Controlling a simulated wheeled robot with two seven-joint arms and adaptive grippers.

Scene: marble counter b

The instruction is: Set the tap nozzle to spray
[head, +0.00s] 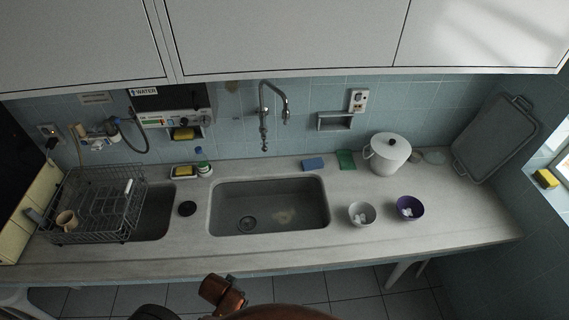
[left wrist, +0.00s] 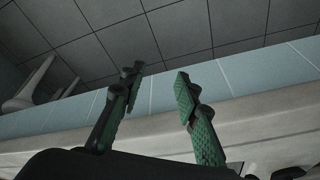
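The metal tap (head: 264,112) is mounted on the blue tiled wall above the sink (head: 255,190). Its curved spout rises and bends over to the right. The nozzle (head: 286,117) at the spout's end points down; it is too small to tell its setting. My left gripper (left wrist: 156,82) shows in the left wrist view, with its two green-padded fingers apart and nothing between them. It is near the counter's front edge, with floor tiles behind it, away from the tap. My right gripper is not in view.
A dish rack (head: 95,205) with a cup stands at the left. A white pot (head: 388,155), a white bowl (head: 361,214) and a purple bowl (head: 409,208) are at the right. Overhead cabinets (head: 290,38) hang above. The sink front is clear.

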